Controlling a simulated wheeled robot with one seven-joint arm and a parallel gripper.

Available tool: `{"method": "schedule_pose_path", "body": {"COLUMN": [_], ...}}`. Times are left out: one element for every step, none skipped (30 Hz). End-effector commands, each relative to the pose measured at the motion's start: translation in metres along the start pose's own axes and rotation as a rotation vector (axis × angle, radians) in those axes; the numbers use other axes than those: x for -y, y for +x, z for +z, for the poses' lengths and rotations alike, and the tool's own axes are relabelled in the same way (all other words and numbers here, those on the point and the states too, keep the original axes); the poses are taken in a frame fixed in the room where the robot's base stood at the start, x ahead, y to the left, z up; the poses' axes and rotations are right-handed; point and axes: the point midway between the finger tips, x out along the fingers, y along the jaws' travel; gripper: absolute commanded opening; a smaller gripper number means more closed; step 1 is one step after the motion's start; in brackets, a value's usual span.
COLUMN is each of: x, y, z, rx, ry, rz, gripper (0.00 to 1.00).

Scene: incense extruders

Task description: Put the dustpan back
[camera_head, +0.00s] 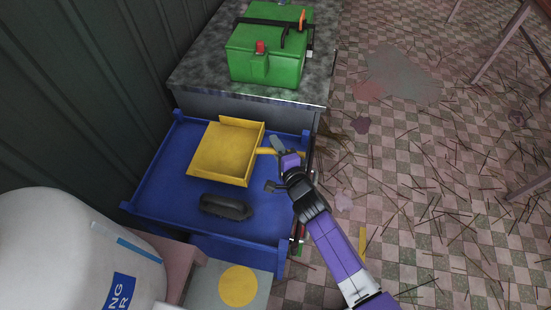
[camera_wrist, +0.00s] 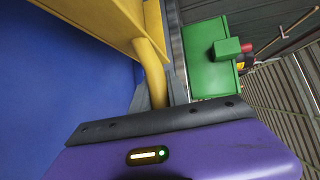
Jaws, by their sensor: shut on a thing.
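The yellow dustpan (camera_head: 225,152) is over the blue open drawer (camera_head: 160,195), in its upper part; I cannot tell whether it rests on the drawer floor or is held just above it. Its handle points right, towards my gripper (camera_head: 275,166). My gripper is shut on the handle, at the drawer's right side. In the wrist view the dustpan (camera_wrist: 105,22) fills the top, and its handle (camera_wrist: 152,70) runs down between the fingers (camera_wrist: 158,95).
A black brush-like object (camera_head: 225,207) lies in the drawer below the dustpan. A green machine (camera_head: 268,50) stands on the cabinet's stone top (camera_head: 205,65). A white rounded container (camera_head: 70,255) is at lower left. Thin sticks litter the checkered floor (camera_head: 420,190) at right.

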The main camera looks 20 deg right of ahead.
Motion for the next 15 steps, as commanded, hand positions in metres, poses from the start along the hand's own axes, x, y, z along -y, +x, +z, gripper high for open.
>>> {"method": "schedule_pose_path", "body": {"x": [-0.002,-0.003,-0.005,-0.007,-0.010,-0.016,-0.020,-0.025,-0.030,-0.033,-0.036,-0.040,-0.042,-0.043,-0.044], "y": [0.001,0.001,0.001,0.002,0.003,0.004,0.004,0.005,0.006,0.007,0.008,0.008,0.009,0.009,0.009], "z": [0.000,0.000,0.000,-0.001,-0.001,-0.001,-0.002,-0.002,-0.003,-0.003,-0.003,-0.003,-0.003,-0.003,-0.003], "rx": [0.000,0.000,0.000,0.000,0.000,0.000,-0.001,-0.001,-0.001,-0.001,-0.001,0.000,0.000,0.000,0.000], "ry": [0.002,0.002,0.002,0.001,0.000,0.000,0.002,0.000,0.001,0.001,0.000,0.001,0.002,0.001,0.000], "rz": [-0.002,-0.002,-0.002,-0.002,-0.002,-0.001,-0.001,-0.001,-0.001,-0.002,-0.002,-0.002,-0.002,-0.002,-0.002], "gripper": [0.00,0.00,0.00,0.00,0.00,0.00,0.00,0.00,0.00,0.00,0.00,0.00,0.00,0.00,0.00]}}
